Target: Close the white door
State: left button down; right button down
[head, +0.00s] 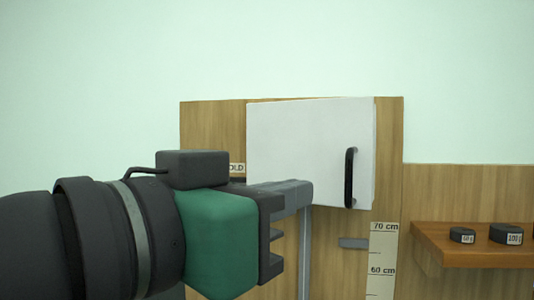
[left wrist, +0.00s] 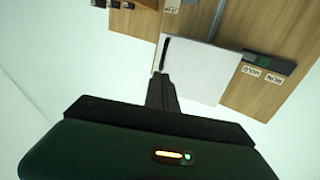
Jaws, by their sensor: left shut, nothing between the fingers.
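The white door (head: 300,145) is on a wooden panel in the head view, with a black vertical handle (head: 350,178) near its right edge. Its handle side appears to stand out a little from the panel, so it looks slightly ajar. My left gripper (head: 308,192) is shut and empty, in front of the door's lower left part. In the left wrist view, the shut fingers (left wrist: 160,80) overlap the edge of the white door (left wrist: 205,72), close to the dark handle (left wrist: 166,52). Whether they touch the door cannot be told. My right gripper is not in view.
The wooden panel (head: 390,150) surrounds the door and bears a height scale (head: 382,255). A wooden shelf (head: 470,238) at right holds dark weights (head: 462,235). A partly hidden label (head: 237,169) is left of the door. The left wrist view shows HOLD and RUN labels (left wrist: 262,74).

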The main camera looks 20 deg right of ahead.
aim_at(347, 182)
pick_arm(q)
jog(key=p+x, duration=0.3)
jog(key=x, duration=0.3)
jog(key=p+x, duration=0.3)
jog(key=x, duration=0.3)
jog(key=shift+w+f, duration=0.25)
jog(key=shift+w, duration=0.1)
jog(key=shift+w+d+f, duration=0.1)
jog(key=shift+w+d, duration=0.05)
jog(key=shift+d, duration=0.1)
jog(key=shift+w+a+f, duration=0.1)
jog(key=shift+a, duration=0.15)
